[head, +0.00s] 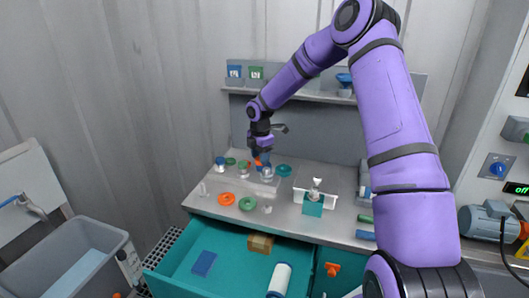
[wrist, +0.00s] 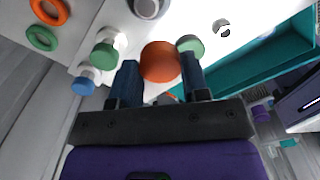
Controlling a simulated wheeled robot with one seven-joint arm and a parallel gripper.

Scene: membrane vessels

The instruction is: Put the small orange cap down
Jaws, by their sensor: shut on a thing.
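The small orange cap (wrist: 160,58) is between the two dark blue fingers of my gripper (wrist: 159,70) in the wrist view, and the gripper is shut on it. In the head view my gripper (head: 261,157) is over the back left part of the grey bench (head: 200,205), with a bit of the orange cap (head: 258,162) showing. I cannot tell whether the cap touches anything below. Small vessels with green (wrist: 104,55) and blue (wrist: 83,86) caps stand to the left in the wrist view. Another green cap (wrist: 190,44) shows beside the right finger.
An orange ring (head: 227,199) and a green ring (head: 247,203) lie near the bench's front left. A teal block (head: 313,206) stands right of centre. An open teal drawer (head: 225,272) juts out below. A shelf (head: 292,97) runs along the back.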

